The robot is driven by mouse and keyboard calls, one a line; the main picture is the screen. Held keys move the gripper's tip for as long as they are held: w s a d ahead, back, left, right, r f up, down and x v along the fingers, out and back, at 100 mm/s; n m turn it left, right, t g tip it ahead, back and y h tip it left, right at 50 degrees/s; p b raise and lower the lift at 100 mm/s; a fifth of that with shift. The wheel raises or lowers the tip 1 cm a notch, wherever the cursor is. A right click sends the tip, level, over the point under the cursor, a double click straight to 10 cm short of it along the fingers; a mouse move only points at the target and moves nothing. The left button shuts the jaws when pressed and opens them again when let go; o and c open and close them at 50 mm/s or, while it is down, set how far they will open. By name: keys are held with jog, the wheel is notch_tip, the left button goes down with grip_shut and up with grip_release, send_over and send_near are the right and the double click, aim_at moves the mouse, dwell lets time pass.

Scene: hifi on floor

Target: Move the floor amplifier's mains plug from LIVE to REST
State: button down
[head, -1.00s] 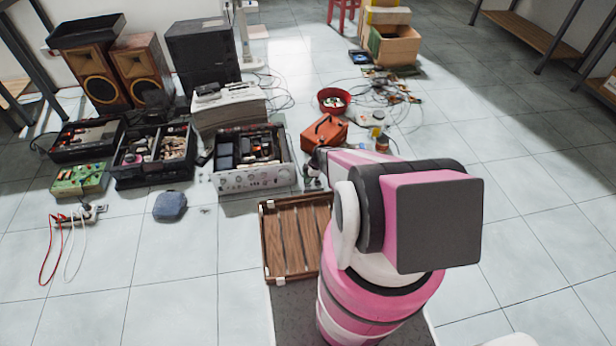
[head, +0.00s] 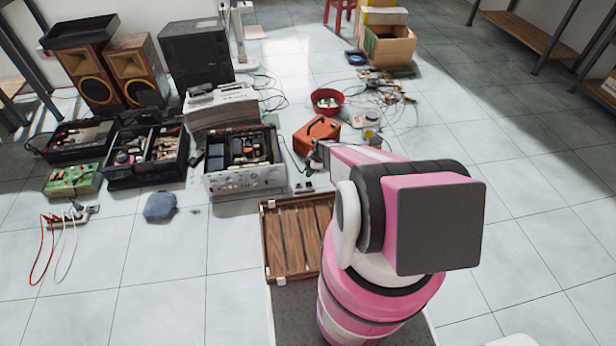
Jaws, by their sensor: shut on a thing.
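The floor amplifier (head: 245,180) is a silver-fronted unit with its top open, on the tiles left of centre. A thin dark cable runs beside its right side toward my gripper. My gripper (head: 316,158) is beyond my pink and white arm, just right of the amplifier and in front of an orange case. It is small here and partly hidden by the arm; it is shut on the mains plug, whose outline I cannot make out. Small dark and light pieces (head: 304,187), possibly sockets, lie on the floor below it. I cannot read LIVE or REST labels.
The orange case (head: 317,136) stands close behind my gripper. A red bowl (head: 327,101) and loose cables lie farther back. Floor at right is clear.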

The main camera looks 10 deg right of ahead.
jog(key=shift+f, duration=2.35)
jog(key=shift+f, duration=1)
dwell(0.3)
jog(key=c, duration=0.9)
grip_release()
jog(key=shift+c, duration=0.2)
jog(key=shift+r, duration=0.1)
jog(key=a+v, duration=0.1)
jog(key=v, duration=1.4)
jog(key=shift+a+r, duration=0.2)
jog(key=shift+r, duration=0.25)
